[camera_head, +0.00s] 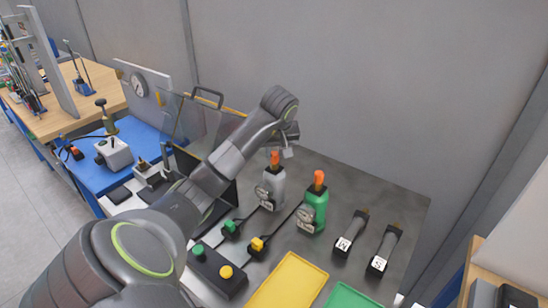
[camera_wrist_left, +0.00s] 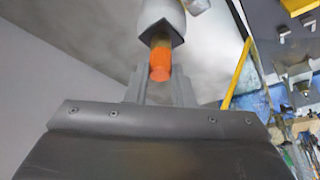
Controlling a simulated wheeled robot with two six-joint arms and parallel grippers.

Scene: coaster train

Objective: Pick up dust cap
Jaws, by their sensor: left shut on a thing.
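A grey bottle-shaped unit (camera_head: 272,185) with a round gauge stands on the metal bench, with an orange dust cap (camera_head: 275,158) on its top. My left gripper (camera_head: 287,152) is at this cap. In the left wrist view the orange cap (camera_wrist_left: 160,66) shows between the two fingers of my left gripper (camera_wrist_left: 160,80), with the pale body of the unit beyond it. The fingers are shut on the cap, which still lines up with the unit's neck. A green unit (camera_head: 314,208) beside it carries a second orange cap (camera_head: 319,178). My right gripper is out of view.
Two dark cylinders with white-labelled blocks (camera_head: 345,243) lie to the right. A yellow tray (camera_head: 290,284), a green tray (camera_head: 347,297) and a black box with buttons (camera_head: 217,272) are in front. A clear panel with a handle (camera_head: 207,95) stands behind my left arm.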

